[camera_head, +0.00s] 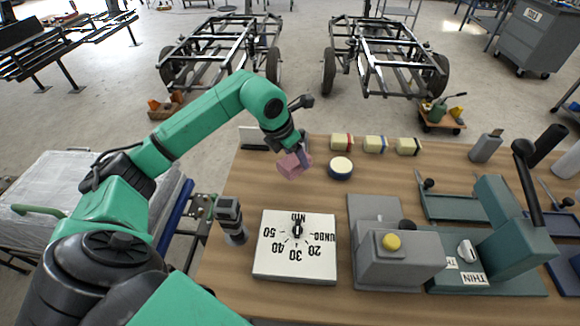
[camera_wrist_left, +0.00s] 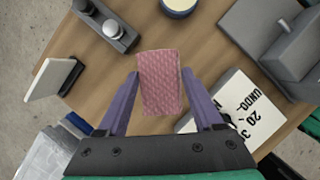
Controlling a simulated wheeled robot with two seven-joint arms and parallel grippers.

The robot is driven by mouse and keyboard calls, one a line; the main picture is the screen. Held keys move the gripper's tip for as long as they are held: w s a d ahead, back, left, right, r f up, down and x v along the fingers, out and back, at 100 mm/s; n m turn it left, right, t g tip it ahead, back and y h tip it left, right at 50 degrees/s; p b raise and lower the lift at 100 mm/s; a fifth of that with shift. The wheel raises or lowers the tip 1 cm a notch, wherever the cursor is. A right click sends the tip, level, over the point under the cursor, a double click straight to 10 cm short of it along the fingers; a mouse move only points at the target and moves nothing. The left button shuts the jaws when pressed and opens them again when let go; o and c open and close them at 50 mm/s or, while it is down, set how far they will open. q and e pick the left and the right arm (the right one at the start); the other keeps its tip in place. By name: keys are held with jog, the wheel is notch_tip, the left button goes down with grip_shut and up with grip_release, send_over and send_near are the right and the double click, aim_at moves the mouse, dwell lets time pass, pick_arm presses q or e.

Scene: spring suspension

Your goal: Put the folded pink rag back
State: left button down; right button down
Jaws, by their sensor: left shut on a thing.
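The folded pink rag (camera_head: 291,166) is a small textured block above the wooden table, near its back left part. My left gripper (camera_head: 303,153) is shut on it from above. In the left wrist view the rag (camera_wrist_left: 160,88) sits between the two purple fingers of the left gripper (camera_wrist_left: 160,74), its long side running away from the palm. The table top shows beyond the rag; I cannot tell the exact gap beneath it. My right gripper is in neither view.
A round dark tin with a cream top (camera_head: 341,167) stands just right of the rag. A white dial board (camera_head: 262,262) lies in front. Small colored blocks (camera_head: 374,144) line the back. A white upright plate (camera_head: 250,136) stands at the back left. Grey machines (camera_head: 400,265) fill the right.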

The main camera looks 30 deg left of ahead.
pick_arm(q)
jog(key=s+a+r+n+y+b, duration=0.2)
jog(key=s+a+r+n+b, duration=0.15)
jog(key=a+r+b, duration=0.55)
jog(key=shift+n, duration=0.35)
jog(key=a+f+b, duration=0.1)
jog(key=f, duration=0.5)
jog(key=a+f+b, duration=0.1)
jog(key=f, duration=0.5)
jog(key=f+b, duration=0.1)
jog(key=f, duration=0.4)
jog(key=shift+w+a+f+b, duration=0.1)
jog(key=shift+a+f+b, duration=0.3)
jog(key=shift+f, duration=0.25)
jog(key=shift+c, duration=0.2)
grip_release()
